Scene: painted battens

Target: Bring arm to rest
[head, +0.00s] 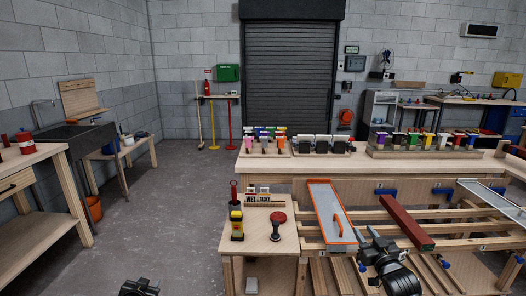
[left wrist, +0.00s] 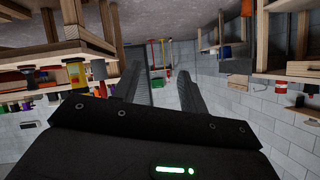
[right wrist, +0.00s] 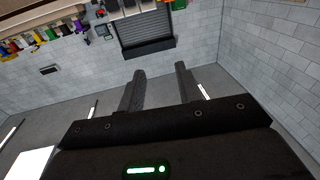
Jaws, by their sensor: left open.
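My left gripper (head: 138,287) shows only in part at the bottom edge of the head view, low over the floor. In the left wrist view its two fingers (left wrist: 165,92) are spread apart with nothing between them. My right gripper (head: 375,248) is at the lower right of the head view, in front of the slatted rack; in the picture it overlaps the area beside a red-painted batten (head: 406,223). In the right wrist view its fingers (right wrist: 160,88) stand apart and empty, with walls and a shutter beyond.
A small wooden table (head: 262,245) holds a yellow-and-black bottle (head: 237,222), a round red-and-black tool (head: 278,224) and a sign (head: 264,200). An orange-edged tray (head: 330,212) lies on the rack. A long bench (head: 330,165) holds paint pots and brushes. Floor (head: 160,215) at left is clear.

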